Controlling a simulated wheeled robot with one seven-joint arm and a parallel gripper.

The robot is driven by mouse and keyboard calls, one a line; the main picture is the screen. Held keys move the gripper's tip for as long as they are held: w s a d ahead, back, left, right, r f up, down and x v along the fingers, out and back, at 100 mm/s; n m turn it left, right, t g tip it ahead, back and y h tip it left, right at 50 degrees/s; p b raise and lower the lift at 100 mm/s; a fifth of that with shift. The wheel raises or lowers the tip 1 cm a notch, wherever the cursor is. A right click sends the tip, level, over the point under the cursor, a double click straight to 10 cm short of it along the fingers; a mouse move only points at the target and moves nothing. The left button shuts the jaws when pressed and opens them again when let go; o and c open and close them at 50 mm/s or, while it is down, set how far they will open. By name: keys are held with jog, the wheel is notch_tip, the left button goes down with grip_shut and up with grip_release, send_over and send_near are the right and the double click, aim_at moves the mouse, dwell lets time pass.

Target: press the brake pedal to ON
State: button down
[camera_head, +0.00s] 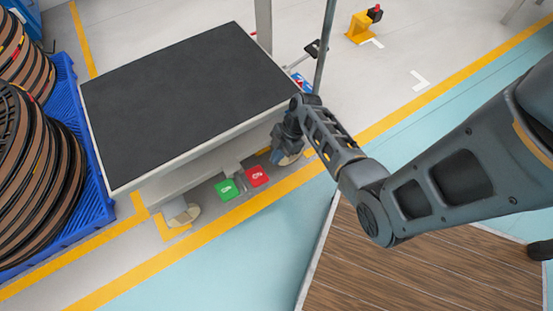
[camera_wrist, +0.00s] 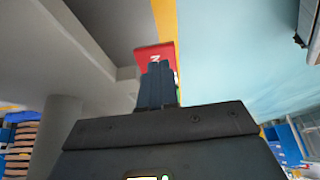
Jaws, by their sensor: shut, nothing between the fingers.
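The foot pedals sit low at the front of the dark-topped table. In the head view there is a green pedal (camera_head: 227,190) on the left and a red pedal (camera_head: 257,176) on the right, each with a white marking too small to read surely. In the wrist view the red pedal (camera_wrist: 150,51) lies just beyond my fingertips, with a white letter like an N; a thin green strip shows at its right. My gripper (camera_wrist: 157,68) is shut and empty, and its fingers cover part of the red pedal. Contact cannot be told.
The table (camera_head: 185,85) overhangs beside my wrist. Its leg (camera_wrist: 58,130) stands close at left in the wrist view. Reels stand on a blue pallet (camera_head: 97,205) at left. A wooden platform (camera_head: 400,270) lies at lower right. The teal floor (camera_head: 200,262) in front is clear.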

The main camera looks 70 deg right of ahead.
jog(key=d+p+v, duration=0.1)
jog(key=p+v, duration=0.1)
jog(key=v, duration=0.5)
jog(key=shift+s+f, duration=0.3)
jog(key=shift+s, duration=0.1)
jog(key=shift+d, duration=0.1)
jog(key=s+a+m+t+h, duration=0.1)
jog(key=s+a+m+h, duration=0.35)
jog(key=s+a, duration=0.2)
jog(key=s+a+r+m+t+h, duration=0.1)
jog(key=s+a+r+m+t, duration=0.15)
jog(key=a+r, duration=0.4)
jog(key=s+a+r+m+t+h, duration=0.1)
jog(key=s+a+r+t, duration=0.25)
jog(key=r, duration=0.65)
jog(key=s+a+r+m+t+y, duration=0.1)
jog(key=a+r+m+t, duration=0.15)
jog(key=r, duration=0.65)
jog(key=s+a+r+m+t+y, duration=0.1)
jog(key=a+r+t, duration=0.25)
jog(key=r, duration=0.55)
notch_tip(320, 180, up, 23)
jog(key=g+p, duration=0.1)
jog(key=p, duration=2.2)
jog(key=shift+a, duration=0.35)
jog(key=shift+s+r, duration=0.1)
